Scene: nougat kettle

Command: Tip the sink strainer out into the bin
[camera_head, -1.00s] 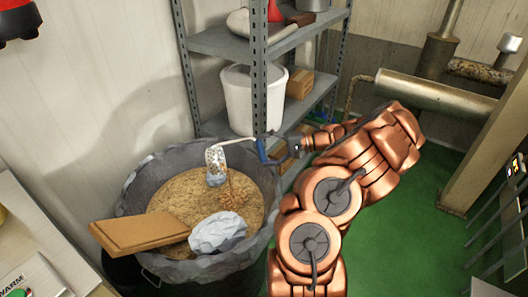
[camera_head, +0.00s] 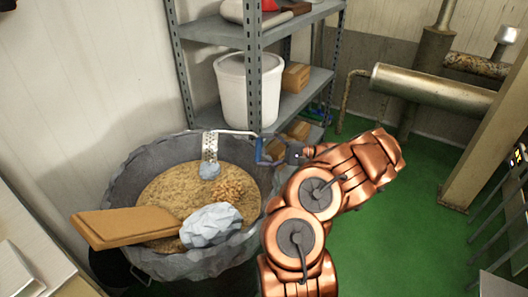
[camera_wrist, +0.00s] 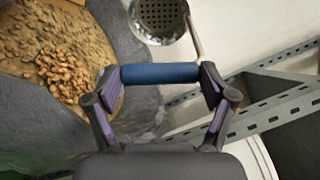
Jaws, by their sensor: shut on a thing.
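The sink strainer is a perforated metal cup (camera_head: 209,148) on a thin rod with a blue grip (camera_wrist: 160,73). My gripper (camera_head: 267,151) is shut around the blue grip, which lies across between its fingers in the wrist view. The cup is tipped on its side over the bin. In the wrist view its holed face (camera_wrist: 160,14) is partly cut off by the top edge. The bin (camera_head: 122,192) is a dark lined tub holding a tan, crumbly mass. A clump of brown bits (camera_head: 230,190) lies on that mass below the cup. The cup's inside is not clearly visible.
A tan board (camera_head: 125,227) lies across the bin's left rim, and a crumpled pale lump (camera_head: 211,225) lies at its front. A metal shelf (camera_head: 208,30) with a white bucket (camera_head: 247,90) stands close behind. Green floor (camera_head: 370,230) is clear at right.

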